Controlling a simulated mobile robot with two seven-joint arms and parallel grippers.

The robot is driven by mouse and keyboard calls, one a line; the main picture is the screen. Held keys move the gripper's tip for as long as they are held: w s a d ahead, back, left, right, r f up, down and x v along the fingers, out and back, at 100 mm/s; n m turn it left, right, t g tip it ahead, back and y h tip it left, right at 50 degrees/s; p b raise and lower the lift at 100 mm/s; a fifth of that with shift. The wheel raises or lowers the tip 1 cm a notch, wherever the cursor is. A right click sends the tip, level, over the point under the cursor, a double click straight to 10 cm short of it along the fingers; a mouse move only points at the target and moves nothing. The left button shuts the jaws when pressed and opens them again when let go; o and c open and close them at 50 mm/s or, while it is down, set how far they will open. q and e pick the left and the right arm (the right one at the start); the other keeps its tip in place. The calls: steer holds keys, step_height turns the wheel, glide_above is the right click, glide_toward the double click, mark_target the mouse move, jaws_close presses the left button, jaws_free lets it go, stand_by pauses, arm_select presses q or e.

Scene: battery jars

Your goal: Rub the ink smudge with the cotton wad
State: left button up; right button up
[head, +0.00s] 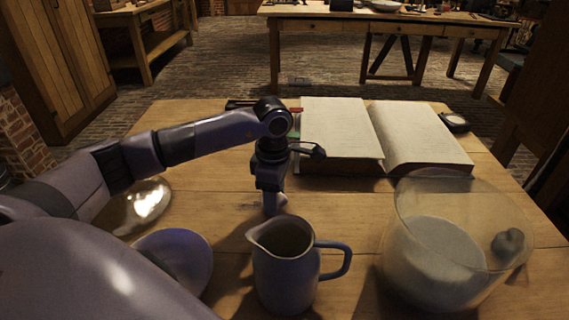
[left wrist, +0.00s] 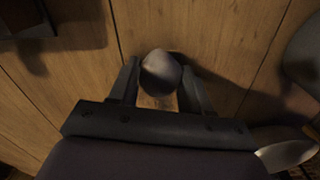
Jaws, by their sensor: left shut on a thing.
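My left gripper (head: 272,200) points down at the wooden table, just behind the jug. It is shut on the cotton wad, a small rounded greyish lump that shows between the two fingers in the left wrist view (left wrist: 161,72). In the head view a pale bit of the wad (head: 277,203) shows at the fingertips, at or very near the tabletop; I cannot tell if it touches. A faint greyish mark (head: 249,206) on the wood just left of the fingertips may be the ink smudge, but it is not clear. My right gripper is not in view.
A blue-grey jug (head: 284,275) stands close in front of the gripper. A large glass jar (head: 405,245) with pale contents stands at right. An open book (head: 425,140) lies behind. A bowl (head: 180,258) and a shiny dish (head: 140,205) are at left, partly behind my arm.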

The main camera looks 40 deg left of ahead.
arm_select(q)
step_height(320, 180, up, 2)
steer(key=shift+r, duration=0.1)
steer(key=shift+s+a+r+p, duration=0.15)
steer(key=shift+a+r+p, duration=0.05)
steer(key=shift+r+p, duration=0.55)
step_height(320, 180, up, 3)
steer(key=shift+f+p, duration=0.1)
steer(key=shift+p, duration=1)
steer(key=shift+r+p, duration=0.4)
steer(key=shift+r, duration=0.3)
